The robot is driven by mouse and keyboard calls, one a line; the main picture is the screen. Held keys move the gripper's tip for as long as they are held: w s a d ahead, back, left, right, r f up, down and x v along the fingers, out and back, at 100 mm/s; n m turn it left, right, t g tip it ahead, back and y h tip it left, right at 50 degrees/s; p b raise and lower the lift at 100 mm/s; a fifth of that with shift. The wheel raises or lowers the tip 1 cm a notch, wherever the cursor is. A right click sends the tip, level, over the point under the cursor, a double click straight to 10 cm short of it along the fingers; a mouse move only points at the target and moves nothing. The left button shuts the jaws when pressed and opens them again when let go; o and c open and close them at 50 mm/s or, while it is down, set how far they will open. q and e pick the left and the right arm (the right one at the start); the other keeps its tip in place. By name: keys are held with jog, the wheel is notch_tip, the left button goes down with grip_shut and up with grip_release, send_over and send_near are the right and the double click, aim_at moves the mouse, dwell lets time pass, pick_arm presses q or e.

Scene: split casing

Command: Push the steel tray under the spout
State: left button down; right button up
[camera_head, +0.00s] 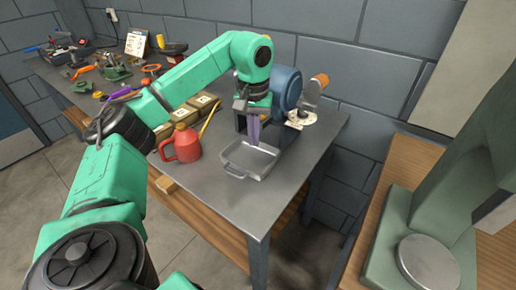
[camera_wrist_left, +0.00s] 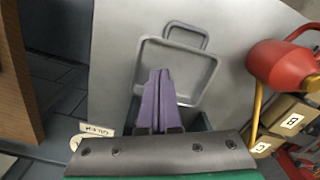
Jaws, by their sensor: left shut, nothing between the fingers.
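The steel tray (camera_head: 248,162) is a shallow grey pan with a loop handle, lying flat on the metal bench in front of the blue round machine (camera_head: 287,88). My left gripper (camera_head: 254,143) points down over the tray's far part, its purple fingers together and empty. In the left wrist view the fingers (camera_wrist_left: 158,74) overlap the tray (camera_wrist_left: 192,72); whether they touch it I cannot tell. The tray's far edge is partly hidden by the gripper and the machine's dark base. I cannot make out the spout behind my gripper. My right gripper is not in view.
A red can (camera_head: 184,147) with a yellow spout stands left of the tray. Small labelled boxes (camera_head: 183,115) are behind it. An orange-ended tool (camera_head: 318,83) stands right of the machine. The bench (camera_head: 240,205) is clear in front of the tray.

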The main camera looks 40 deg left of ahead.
aim_at(251, 164)
pick_arm(q)
jog(key=f, duration=0.1)
jog(key=s+f, duration=0.1)
jog(key=f, duration=0.2)
jog(key=shift+s+a, duration=0.35)
jog(key=shift+s, duration=0.05)
jog(key=f, duration=0.2)
jog(key=w+f+p, duration=0.1)
jog(key=f, duration=0.1)
jog(key=shift+d+f, duration=0.15)
jog(key=shift+f, duration=0.2)
jog(key=shift+s+f, duration=0.1)
jog(key=shift+f, duration=0.15)
jog(key=shift+s+f, duration=0.1)
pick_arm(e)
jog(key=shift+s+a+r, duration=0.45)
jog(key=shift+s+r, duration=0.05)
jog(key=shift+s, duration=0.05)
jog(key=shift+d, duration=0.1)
